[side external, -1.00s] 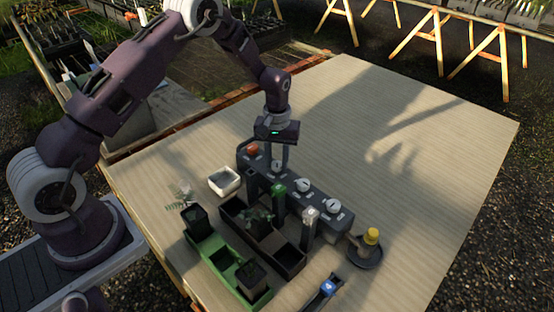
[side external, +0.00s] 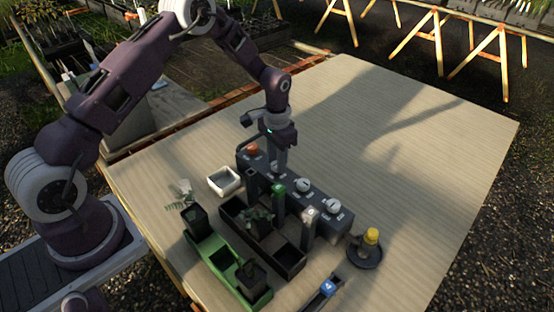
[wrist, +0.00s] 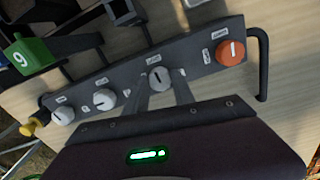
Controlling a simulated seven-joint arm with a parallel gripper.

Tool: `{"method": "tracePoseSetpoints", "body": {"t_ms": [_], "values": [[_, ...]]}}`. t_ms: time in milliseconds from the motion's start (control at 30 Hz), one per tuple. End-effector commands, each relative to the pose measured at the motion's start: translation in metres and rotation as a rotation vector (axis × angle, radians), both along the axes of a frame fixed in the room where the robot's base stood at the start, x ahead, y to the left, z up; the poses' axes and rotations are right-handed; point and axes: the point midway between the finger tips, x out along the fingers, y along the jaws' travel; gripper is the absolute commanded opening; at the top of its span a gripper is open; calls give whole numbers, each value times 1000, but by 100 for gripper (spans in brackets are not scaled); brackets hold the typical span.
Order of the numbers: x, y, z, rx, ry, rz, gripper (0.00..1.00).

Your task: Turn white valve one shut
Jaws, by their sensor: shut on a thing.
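A dark grey valve panel (side external: 318,212) lies on the table with a row of round knobs. An orange knob (side external: 252,149) is at its far end, and three white knobs follow it. My gripper (side external: 278,165) points down over the white knob beside the orange one. In the wrist view this white knob (wrist: 159,77) sits between my two grey fingers (wrist: 160,90), which are shut on it. Its dark pointer line shows, but the small labels beside it are too small to read. The other white knobs (wrist: 104,99) (wrist: 63,115) stand apart from my fingers.
A blue-marked item (side external: 328,288) lies in front. The table's right side is clear.

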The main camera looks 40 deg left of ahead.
Motion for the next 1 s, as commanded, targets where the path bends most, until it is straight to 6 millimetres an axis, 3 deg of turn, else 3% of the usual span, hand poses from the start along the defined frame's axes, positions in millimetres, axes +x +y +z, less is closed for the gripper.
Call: {"method": "tracePoseSetpoints", "body": {"t_ms": [667, 700, 767, 800, 1000], "values": [[1, 0, 1, 1, -3, -54, 0], [1, 0, 1, 1, -3, -54, 36], [1, 0, 1, 0, -3, -54, 48], [1, 0, 1, 0, -3, -53, 52], [0, 0, 0, 1, -1, -53, 52]]}}
